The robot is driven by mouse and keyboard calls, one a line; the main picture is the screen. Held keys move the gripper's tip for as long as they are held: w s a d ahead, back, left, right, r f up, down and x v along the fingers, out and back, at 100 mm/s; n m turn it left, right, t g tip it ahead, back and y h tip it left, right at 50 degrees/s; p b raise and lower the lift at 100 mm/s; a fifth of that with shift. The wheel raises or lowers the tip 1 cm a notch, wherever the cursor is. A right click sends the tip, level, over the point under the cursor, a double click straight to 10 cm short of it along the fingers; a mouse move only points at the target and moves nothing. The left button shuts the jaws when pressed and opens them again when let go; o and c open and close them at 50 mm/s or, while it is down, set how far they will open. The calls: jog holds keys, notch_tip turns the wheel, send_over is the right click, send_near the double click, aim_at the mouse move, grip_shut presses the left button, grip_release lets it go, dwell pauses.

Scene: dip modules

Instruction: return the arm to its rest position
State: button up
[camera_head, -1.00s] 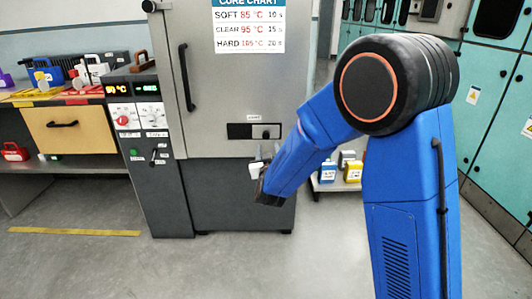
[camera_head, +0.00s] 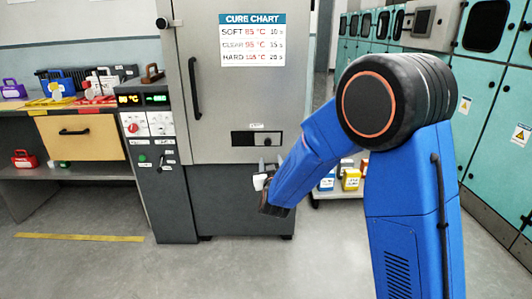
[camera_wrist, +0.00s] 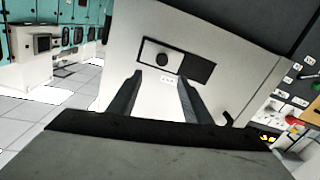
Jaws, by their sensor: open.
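My gripper (camera_wrist: 157,98) is open in the wrist view. Its two dark fingers stand apart with nothing between them. Beyond them is the grey oven front with a small dark panel (camera_wrist: 177,60), tilted in this view. In the head view my blue arm is bent, with its forearm pointing down and left. The gripper end (camera_head: 264,184) is in front of the lower part of the grey oven (camera_head: 215,110), below the panel. The fingers are small and partly hidden by the forearm there.
A control column (camera_head: 155,150) with dials and displays stands left of the oven. A bench with a wooden drawer (camera_head: 82,138) and several coloured modules is at the far left. A low shelf with bottles (camera_head: 350,178) is behind my arm. Teal cabinets (camera_head: 485,100) line the right. Open floor lies in front.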

jog(key=s+d+r+g+y, duration=0.25)
jog(key=s+d, duration=0.25)
jog(key=s, duration=0.4)
jog(key=s+d+r+g+y, duration=0.1)
jog(key=s+d+r+g, duration=0.35)
jog(key=s, duration=0.45)
jog(key=s+d+f+g+h, duration=0.1)
jog(key=s+d, duration=0.3)
jog(key=s, duration=0.7)
jog(key=s+d+f+m+g+h, duration=0.1)
jog(key=s+d+f+g, duration=0.1)
jog(key=s, duration=0.8)
jog(key=s+d+f+g+h, duration=0.1)
jog(key=s+d+g, duration=0.2)
jog(key=s+d, duration=0.3)
jog(key=s, duration=0.5)
jog(key=shift+s+f+m, duration=0.3)
jog(key=shift+f+m, duration=0.05)
jog(key=shift+m, duration=0.05)
jog(key=shift+d, duration=0.1)
